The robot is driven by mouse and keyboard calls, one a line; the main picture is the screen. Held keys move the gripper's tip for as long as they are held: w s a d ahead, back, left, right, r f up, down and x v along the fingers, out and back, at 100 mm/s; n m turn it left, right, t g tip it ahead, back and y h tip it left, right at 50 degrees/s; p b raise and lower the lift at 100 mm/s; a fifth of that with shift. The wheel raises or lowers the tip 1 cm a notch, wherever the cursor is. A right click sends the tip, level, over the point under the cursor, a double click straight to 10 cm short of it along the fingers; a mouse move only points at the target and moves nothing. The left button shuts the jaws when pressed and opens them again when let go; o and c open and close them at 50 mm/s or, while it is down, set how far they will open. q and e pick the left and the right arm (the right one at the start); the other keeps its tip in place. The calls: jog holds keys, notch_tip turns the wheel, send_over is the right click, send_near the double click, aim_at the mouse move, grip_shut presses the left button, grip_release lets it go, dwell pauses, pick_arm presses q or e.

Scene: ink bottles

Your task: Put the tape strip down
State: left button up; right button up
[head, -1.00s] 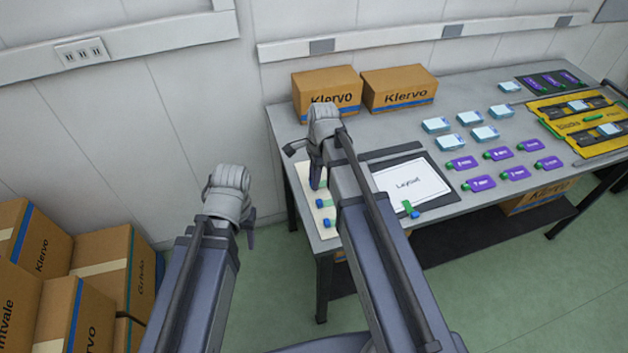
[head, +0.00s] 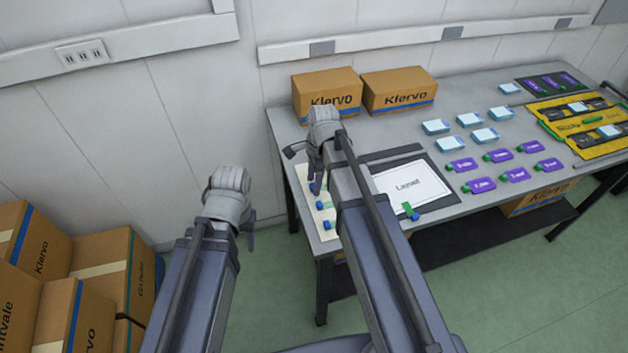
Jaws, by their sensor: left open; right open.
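A green strip with a blue end (head: 409,211), which looks like a tape strip, lies at the lower edge of the white "Layout" sheet (head: 405,185). A cream card (head: 329,234) at the table's left end bears more green-and-blue strips (head: 325,205), partly hidden by my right arm. My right gripper (head: 316,180) is open above this card; I see no strip in it, though its fingertips are small and partly hidden. My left gripper (head: 250,236) is open and empty, off the table's left side over the floor.
Two cardboard boxes (head: 327,91) stand at the table's back left. Pale blue packs (head: 436,127), purple bottle-shaped pieces (head: 481,185) and a yellow tray (head: 590,143) fill the table's right. More boxes (head: 40,240) are stacked at the left. Grey tabletop is bare behind the sheet.

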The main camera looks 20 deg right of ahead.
notch_tip(320, 180, up, 12)
jog(key=d+p, duration=0.1)
jog(key=p, duration=1.1)
jog(key=s+a+n+h, duration=0.2)
jog(key=s+a+n, duration=0.9)
jog(key=n, duration=1)
jog(key=s, duration=0.3)
jog(key=shift+s+a, duration=0.15)
jog(key=shift+a, duration=0.1)
jog(key=shift+b, duration=0.3)
